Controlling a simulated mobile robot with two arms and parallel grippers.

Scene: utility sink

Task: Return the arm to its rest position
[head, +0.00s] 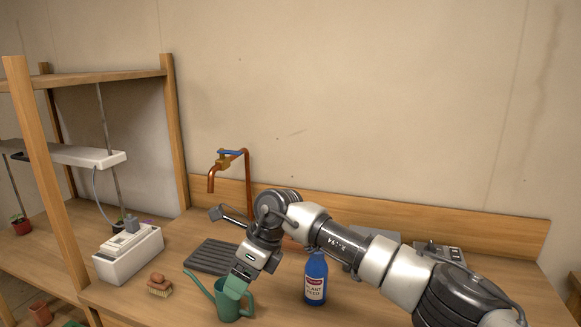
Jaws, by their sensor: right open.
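My right arm reaches in from the lower right and bends down at the wrist. My right gripper (239,282) points down at the green watering can (228,305) and is open. Its fingertips overlap the can's upper rim in this view, so I cannot tell whether they touch it. The can stands upright on the wooden bench, its spout toward the left. My left gripper is not in view.
A blue plant feed bottle (316,279) stands close to the right, below my forearm. A brush (159,286), a white box (128,256) and a dark ribbed tray (212,257) lie left and behind. A copper tap (247,180) rises at the back.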

